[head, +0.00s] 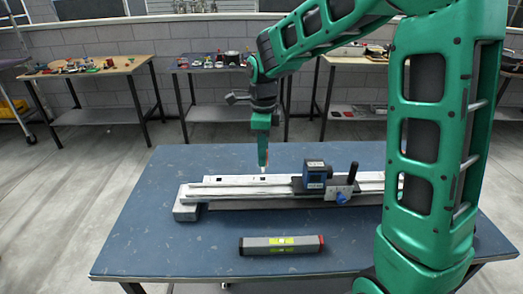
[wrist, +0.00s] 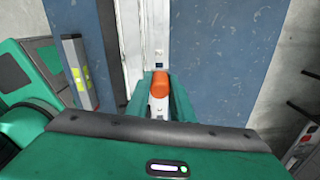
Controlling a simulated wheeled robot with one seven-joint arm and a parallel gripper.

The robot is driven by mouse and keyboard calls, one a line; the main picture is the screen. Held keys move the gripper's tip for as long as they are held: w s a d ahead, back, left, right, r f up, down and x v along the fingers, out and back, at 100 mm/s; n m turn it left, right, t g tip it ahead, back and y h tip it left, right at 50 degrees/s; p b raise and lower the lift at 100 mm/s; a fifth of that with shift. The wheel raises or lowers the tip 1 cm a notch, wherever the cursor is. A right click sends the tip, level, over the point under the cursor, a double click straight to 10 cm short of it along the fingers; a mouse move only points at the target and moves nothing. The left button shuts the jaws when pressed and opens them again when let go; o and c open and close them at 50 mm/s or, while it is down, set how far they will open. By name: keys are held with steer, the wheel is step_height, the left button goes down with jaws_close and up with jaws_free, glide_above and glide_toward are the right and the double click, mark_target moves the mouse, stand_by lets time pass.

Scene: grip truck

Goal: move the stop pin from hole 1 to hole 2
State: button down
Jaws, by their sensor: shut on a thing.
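My gripper (head: 263,165) points straight down over the left half of a long silver rail (head: 225,191) on the blue table. It is shut on the stop pin, whose orange head (wrist: 160,82) shows between the green fingers in the wrist view. Only a sliver of the pin shows in the head view. A small dark mark, perhaps a hole (head: 263,179), lies on the rail's rear strip just below the fingertips.
A grey spirit level (head: 281,245) lies in front of the rail. The table's left front (head: 165,245) is clear.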

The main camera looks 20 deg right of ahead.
steer(key=shift+f, duration=2.55)
steer(key=shift+f, duration=0.1)
steer(key=c, duration=1.5)
jaws_free()
steer(key=shift+o, duration=0.2)
step_height(320, 180, up, 11)
steer(key=shift+f, duration=0.15)
